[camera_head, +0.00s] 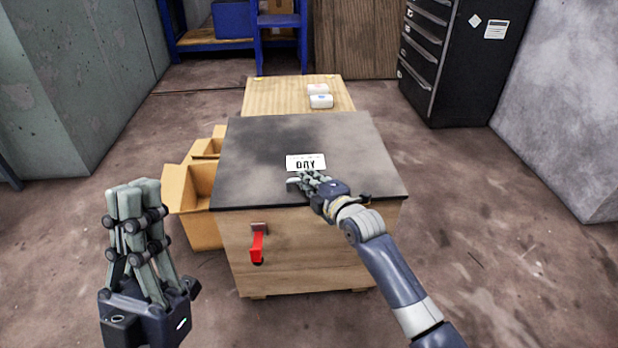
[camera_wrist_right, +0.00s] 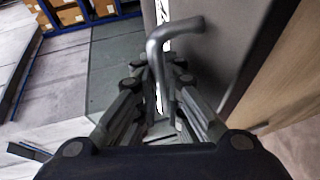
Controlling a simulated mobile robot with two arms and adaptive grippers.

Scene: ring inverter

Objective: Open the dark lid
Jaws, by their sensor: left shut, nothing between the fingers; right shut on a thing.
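The dark lid (camera_head: 255,150) lies flat on top of a wooden crate (camera_head: 320,245) in the head view, with a white "DRY" label (camera_head: 305,162) on it. My right gripper (camera_head: 305,181) is over the lid near its front edge, just below the label. In the right wrist view, a grey metal bar handle (camera_wrist_right: 178,29) stands out from the lid (camera_wrist_right: 228,35), and my right fingers (camera_wrist_right: 160,75) are shut on it. My left gripper (camera_head: 135,187) is shut and empty, left of the crate, fingers up. A red latch (camera_head: 257,246) hangs on the crate's front.
Open cardboard boxes (camera_head: 180,190) stand left of the crate. Behind it is a wooden surface (camera_head: 270,95) with white packs (camera_head: 320,101). A black drawer cabinet (camera_head: 465,60) is at the back right, a blue shelf (camera_head: 215,40) at the back. The floor right of the crate is clear.

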